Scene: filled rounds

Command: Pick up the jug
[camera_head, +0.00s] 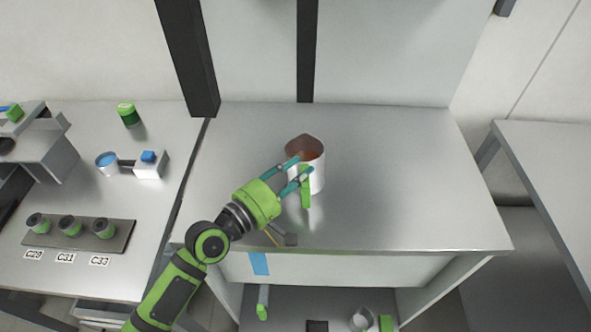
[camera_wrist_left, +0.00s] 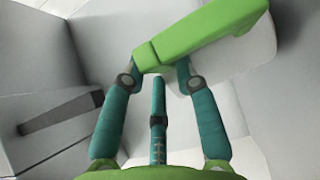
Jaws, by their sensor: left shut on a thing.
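The jug (camera_head: 318,179) is a metal vessel with a brownish inside and a green handle (camera_head: 306,190). It stands upright on the metal table, as far as I can tell. My left gripper (camera_head: 298,174) is at the jug's front side, with its teal fingers on either side of the green handle. In the left wrist view my left gripper (camera_wrist_left: 158,72) is shut on the green handle (camera_wrist_left: 205,32), which crosses between the fingertips. The jug's body lies behind the handle there and is partly hidden. My right gripper is not in view.
A left counter holds a green-lidded jar (camera_head: 128,114), a blue-topped block (camera_head: 150,164) and a tray (camera_head: 85,244) with several small round containers. Another metal vessel (camera_head: 362,319) is on the lower shelf. A dark post (camera_head: 188,55) stands behind.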

